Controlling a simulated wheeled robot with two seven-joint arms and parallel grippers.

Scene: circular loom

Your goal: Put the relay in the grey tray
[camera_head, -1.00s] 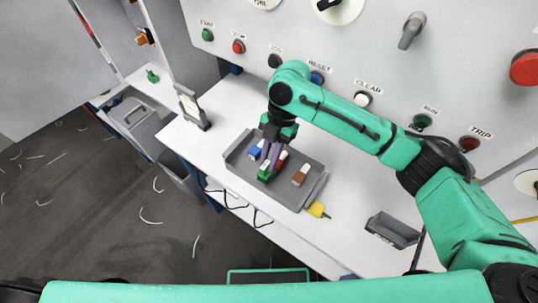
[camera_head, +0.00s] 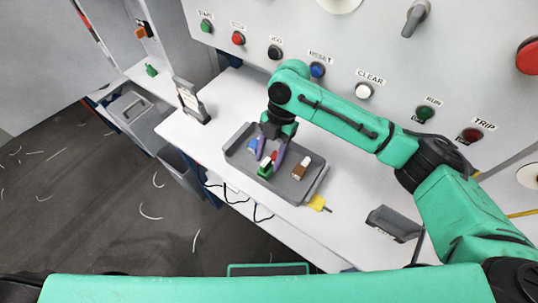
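The grey tray (camera_head: 240,158) lies on the white bench in the middle of the head view. It holds small blocks: a blue one (camera_head: 253,146), a green one (camera_head: 265,170), a brown one with a white top (camera_head: 300,170), and a red bit (camera_head: 274,155) between my fingers. I cannot tell by sight which is the relay. My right gripper (camera_head: 270,160) points down into the tray. Its two purple fingers are apart, on either side of the red bit and just above the green block; contact cannot be told. My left gripper is not in view.
A small dark grey bin (camera_head: 393,223) stands to the right on the bench, and a yellow piece (camera_head: 318,203) lies by the tray's right corner. A small stand (camera_head: 190,102) is at the left. The panel with buttons rises behind. Cables hang at the front edge.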

